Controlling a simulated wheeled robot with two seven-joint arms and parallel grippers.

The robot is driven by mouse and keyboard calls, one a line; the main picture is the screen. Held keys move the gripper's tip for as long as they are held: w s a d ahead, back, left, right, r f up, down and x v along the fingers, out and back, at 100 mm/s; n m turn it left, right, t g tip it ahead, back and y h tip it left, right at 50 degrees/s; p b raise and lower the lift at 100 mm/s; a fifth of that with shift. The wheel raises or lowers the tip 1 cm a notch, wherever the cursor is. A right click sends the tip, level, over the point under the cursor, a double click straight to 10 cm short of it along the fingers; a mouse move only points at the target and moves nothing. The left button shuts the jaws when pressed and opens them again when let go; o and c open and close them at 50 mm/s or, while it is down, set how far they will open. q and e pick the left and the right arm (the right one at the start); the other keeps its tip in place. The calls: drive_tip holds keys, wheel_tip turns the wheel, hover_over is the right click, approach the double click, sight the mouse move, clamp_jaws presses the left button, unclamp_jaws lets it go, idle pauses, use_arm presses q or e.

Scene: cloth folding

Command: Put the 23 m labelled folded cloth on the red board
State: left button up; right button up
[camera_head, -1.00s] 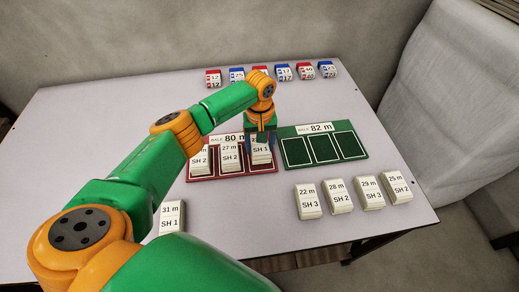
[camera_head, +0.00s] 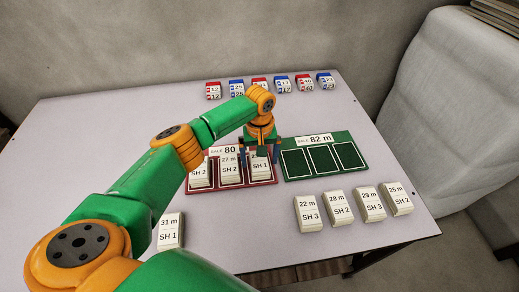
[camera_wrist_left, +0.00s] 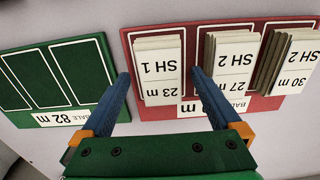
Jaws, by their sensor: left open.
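The cream folded cloth labelled 23 m SH 1 (camera_wrist_left: 158,68) lies on the red board (camera_wrist_left: 272,103), in the slot nearest the green board. In the head view this cloth (camera_head: 260,168) is partly hidden under my left gripper (camera_head: 260,155). In the wrist view my left gripper (camera_wrist_left: 160,84) is open, with one blue finger on each side of the 23 m cloth and gaps between. The 27 m SH 2 cloth (camera_head: 230,169) and the 30 m SH 2 cloth (camera_wrist_left: 292,62) fill the other red slots. My right gripper is not in view.
The green board (camera_head: 290,173), labelled 82 m, has three empty slots. Several cloths (camera_head: 338,208) stand in a row at the front right. A 31 m SH 1 cloth (camera_head: 171,230) stands front left. Small red and blue blocks (camera_head: 282,84) line the back edge.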

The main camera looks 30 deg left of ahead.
sight(260, 161)
use_arm(q)
wheel_tip(260, 161, up, 11)
drive_tip(key=shift+f, duration=0.15)
drive_tip(key=shift+p, duration=0.3)
